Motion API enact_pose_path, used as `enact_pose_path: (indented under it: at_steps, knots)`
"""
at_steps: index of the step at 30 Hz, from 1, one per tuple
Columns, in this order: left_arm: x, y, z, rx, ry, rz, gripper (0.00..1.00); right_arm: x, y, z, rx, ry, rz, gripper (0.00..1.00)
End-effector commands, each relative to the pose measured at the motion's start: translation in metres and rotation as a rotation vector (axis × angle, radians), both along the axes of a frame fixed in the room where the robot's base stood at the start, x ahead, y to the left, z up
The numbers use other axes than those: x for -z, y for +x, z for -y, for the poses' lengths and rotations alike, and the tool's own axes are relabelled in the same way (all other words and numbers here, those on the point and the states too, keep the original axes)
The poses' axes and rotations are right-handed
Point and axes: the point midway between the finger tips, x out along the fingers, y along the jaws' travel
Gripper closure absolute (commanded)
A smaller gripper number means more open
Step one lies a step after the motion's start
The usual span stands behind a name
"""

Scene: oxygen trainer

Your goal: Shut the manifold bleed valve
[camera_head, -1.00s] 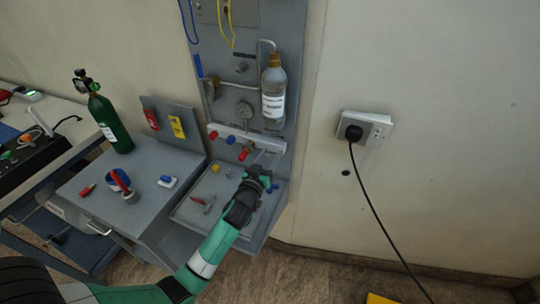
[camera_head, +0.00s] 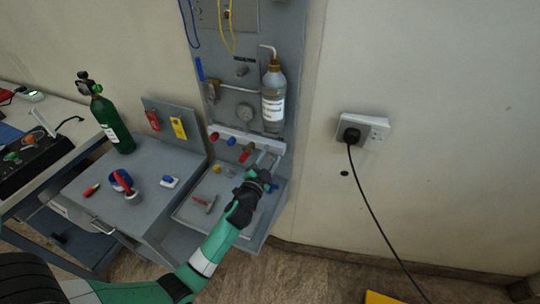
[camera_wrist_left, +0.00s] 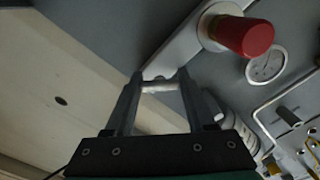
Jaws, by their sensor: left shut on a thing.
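The white manifold bar (camera_head: 225,132) runs across the lower part of the grey wall panel. It carries red, blue and red knobs. Near its right end is a pale metal bleed valve handle (camera_head: 264,158). My left gripper (camera_head: 258,172) is just below the manifold's right end. In the left wrist view, my left gripper (camera_wrist_left: 160,76) is shut on a short pale bar, the handle (camera_wrist_left: 158,87), which lies across between the fingers. The red knob (camera_wrist_left: 246,36) stands clear to the right. The valve body is partly hidden. My right gripper is not in view.
A grey tray (camera_head: 190,218) with small loose parts lies under my left gripper. A clear bottle (camera_head: 273,95) and a gauge (camera_head: 245,111) sit above the manifold. A wall socket (camera_head: 362,130) is to the right.

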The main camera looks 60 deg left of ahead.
Motion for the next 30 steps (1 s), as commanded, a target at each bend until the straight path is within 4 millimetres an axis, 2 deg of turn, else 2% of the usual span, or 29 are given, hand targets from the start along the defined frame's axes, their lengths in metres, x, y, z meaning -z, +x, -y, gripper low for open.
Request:
enact_pose_path:
  at_steps: [18, 30]
  knots:
    - [-0.001, 0.000, 0.000, 0.000, 0.428, -0.380, 1.00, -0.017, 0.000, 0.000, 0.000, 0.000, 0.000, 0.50]
    - [-0.001, 0.000, 0.000, 0.000, 0.600, -0.532, 1.00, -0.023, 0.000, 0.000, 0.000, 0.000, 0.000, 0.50]
